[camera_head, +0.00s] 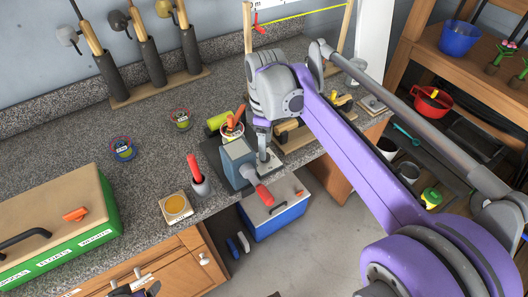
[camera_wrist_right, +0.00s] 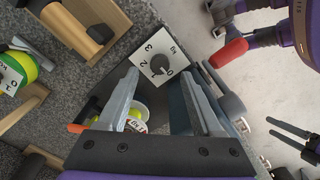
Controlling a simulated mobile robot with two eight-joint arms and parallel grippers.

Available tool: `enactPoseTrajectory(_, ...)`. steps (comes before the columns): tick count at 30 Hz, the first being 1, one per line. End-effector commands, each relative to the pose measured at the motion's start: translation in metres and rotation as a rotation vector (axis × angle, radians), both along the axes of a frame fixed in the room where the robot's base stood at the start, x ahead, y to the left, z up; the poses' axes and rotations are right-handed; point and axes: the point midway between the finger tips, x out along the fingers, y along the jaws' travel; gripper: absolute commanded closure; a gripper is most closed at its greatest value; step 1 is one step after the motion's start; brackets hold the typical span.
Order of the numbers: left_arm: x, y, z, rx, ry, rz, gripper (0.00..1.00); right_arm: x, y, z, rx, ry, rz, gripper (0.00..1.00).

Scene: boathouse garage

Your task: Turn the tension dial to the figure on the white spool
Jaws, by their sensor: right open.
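The tension dial (camera_wrist_right: 160,64) is a dark round knob on a white plate printed 0, 1, 2, 3, seen in the right wrist view. Which figure its pointer meets is hard to tell. My right gripper (camera_wrist_right: 150,97) is open and empty, with its fingertips just short of the plate. In the head view my right gripper (camera_head: 263,143) hangs at the blue-grey device (camera_head: 238,163) with a red handle, and the dial is hidden there. A white spool-like thing (camera_wrist_right: 148,111) with a label shows between the fingers, figure unreadable. My left gripper (camera_head: 135,289) barely shows, fingers unclear.
Two coloured spools (camera_head: 123,149) (camera_head: 182,119) lie on the grey worktop. A red-handled tool in a holder (camera_head: 198,177) and a yellow-topped block (camera_head: 176,207) stand left of the device. A green case (camera_head: 95,249) is at left. A blue cooler (camera_head: 275,215) stands below.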

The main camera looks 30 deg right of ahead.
Motion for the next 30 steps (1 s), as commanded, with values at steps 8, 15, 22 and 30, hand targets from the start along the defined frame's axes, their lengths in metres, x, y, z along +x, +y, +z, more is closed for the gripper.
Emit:
enactPoseTrajectory(8,-0.001,0.000,-0.004,0.000,0.001,0.000,0.15,0.000,0.000,-0.036,0.000,0.000,-0.001,0.33)
enactPoseTrajectory(15,-0.001,0.000,-0.004,0.000,0.001,0.000,0.15,0.000,0.000,-0.041,-0.001,-0.001,-0.001,0.33)
enactPoseTrajectory(22,-0.001,0.000,-0.004,0.000,0.001,0.000,0.15,0.000,0.000,-0.041,-0.001,-0.001,-0.001,0.53)
enactPoseTrajectory(30,-0.001,0.000,-0.004,0.000,0.001,0.000,0.15,0.000,0.000,-0.040,-0.001,-0.001,-0.001,1.00)
